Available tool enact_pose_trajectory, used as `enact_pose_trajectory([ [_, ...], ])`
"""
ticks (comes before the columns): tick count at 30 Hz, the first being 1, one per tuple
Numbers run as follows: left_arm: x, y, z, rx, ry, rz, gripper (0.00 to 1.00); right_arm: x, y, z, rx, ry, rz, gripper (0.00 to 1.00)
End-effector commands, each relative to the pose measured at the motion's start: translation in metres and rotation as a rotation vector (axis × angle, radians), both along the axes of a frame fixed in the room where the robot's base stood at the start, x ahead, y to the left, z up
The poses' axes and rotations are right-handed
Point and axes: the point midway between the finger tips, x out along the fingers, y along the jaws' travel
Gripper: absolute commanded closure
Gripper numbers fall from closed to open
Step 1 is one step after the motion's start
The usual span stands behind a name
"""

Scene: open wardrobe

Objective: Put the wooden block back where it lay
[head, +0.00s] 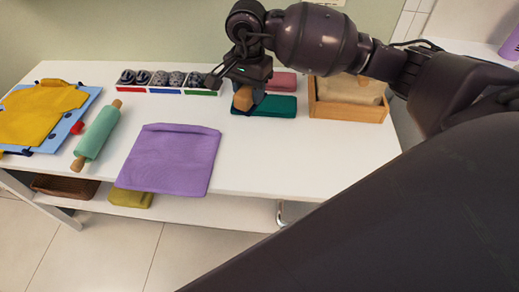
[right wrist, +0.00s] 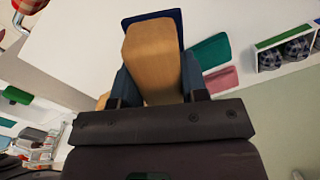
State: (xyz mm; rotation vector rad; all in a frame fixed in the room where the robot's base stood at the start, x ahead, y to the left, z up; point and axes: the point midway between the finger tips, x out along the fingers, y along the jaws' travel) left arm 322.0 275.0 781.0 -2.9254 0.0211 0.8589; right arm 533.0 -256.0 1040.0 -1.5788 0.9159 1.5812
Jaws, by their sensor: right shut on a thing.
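My right gripper (head: 243,92) is shut on the wooden block (head: 243,99) over the back of the white table. In the right wrist view the block (right wrist: 152,48) sits between the two dark fingers of the gripper (right wrist: 157,82). A navy cloth (right wrist: 168,16) shows behind the block in that view, and I cannot tell if the block touches it. A teal cloth (head: 280,105) and a pink cloth (head: 284,82) lie beside and behind the gripper. My left gripper is not in view.
A wooden box (head: 349,111) with beige cloth stands right of the gripper. A white divided tray (head: 167,91) of rolled socks stands left. A purple cloth (head: 172,160), a green rolling pin (head: 97,133) and a yellow shirt (head: 40,112) lie further left. Bare tabletop (head: 290,155) is in front.

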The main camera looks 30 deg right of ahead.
Motion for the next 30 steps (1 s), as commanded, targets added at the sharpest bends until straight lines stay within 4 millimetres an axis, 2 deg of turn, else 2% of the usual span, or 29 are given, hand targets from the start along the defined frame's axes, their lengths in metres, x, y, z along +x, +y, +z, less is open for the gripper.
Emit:
enact_pose_trajectory([
  [5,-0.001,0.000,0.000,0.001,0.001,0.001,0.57,-0.003,-0.001,-0.018,0.002,0.005,0.012,0.82],
  [21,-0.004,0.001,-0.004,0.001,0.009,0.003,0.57,-0.002,-0.001,-0.133,0.001,0.004,0.010,0.82],
  [25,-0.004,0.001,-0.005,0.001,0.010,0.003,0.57,-0.002,-0.001,-0.150,0.002,0.001,0.012,0.82],
  [30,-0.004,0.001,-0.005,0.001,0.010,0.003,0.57,-0.002,-0.001,-0.158,0.000,0.000,0.011,0.82],
])
